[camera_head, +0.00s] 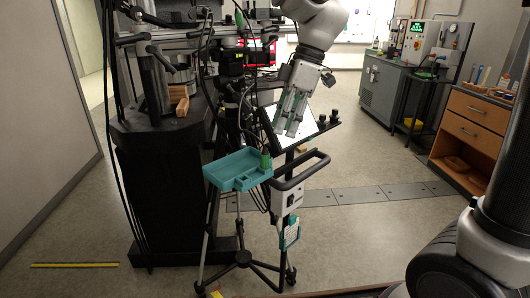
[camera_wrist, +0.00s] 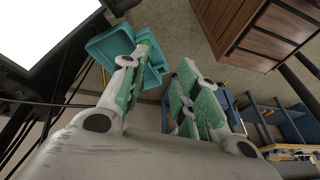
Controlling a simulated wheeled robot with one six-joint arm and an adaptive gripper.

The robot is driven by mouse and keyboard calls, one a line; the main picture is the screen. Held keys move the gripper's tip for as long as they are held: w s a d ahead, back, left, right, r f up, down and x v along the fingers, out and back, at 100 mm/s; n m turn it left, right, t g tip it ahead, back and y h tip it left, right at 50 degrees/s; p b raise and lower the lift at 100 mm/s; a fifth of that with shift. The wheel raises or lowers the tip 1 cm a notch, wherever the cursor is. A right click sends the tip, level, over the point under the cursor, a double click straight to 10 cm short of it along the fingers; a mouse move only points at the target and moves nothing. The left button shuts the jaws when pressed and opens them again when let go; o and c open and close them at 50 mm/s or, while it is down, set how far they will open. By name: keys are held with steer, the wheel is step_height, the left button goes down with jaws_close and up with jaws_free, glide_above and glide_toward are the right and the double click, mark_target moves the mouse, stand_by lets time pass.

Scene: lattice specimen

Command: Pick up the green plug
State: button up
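A small green plug (camera_head: 265,158) stands upright at the right edge of a teal tray (camera_head: 222,178) in the head view. My gripper (camera_head: 287,127) is above and to the right of it, pointing down, with nothing visible between its fingers. In the wrist view the two green-padded fingers (camera_wrist: 163,85) are apart. The teal tray (camera_wrist: 103,45) lies beyond them. A bit of green, probably the plug (camera_wrist: 146,38), shows just past the left fingertip; the rest is hidden by that finger.
A tilted screen (camera_head: 318,122) is close behind my gripper. A black handle (camera_head: 305,170) sits right of the tray, which rests on a tripod stand. Cables hang on the left. A wooden drawer cabinet (camera_head: 470,125) stands at the right; open floor lies between.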

mark_target(266, 153)
steer(key=shift+m+t+y, duration=0.4)
steer(key=shift+t+y, duration=0.1)
steer(key=shift+t, duration=0.1)
steer(key=x, duration=0.3)
steer(key=w+x, duration=0.1)
steer(key=x, duration=0.7)
steer(key=shift+w+a+r, duration=0.1)
steer(key=shift+w+a, duration=0.05)
steer(key=c, duration=0.7)
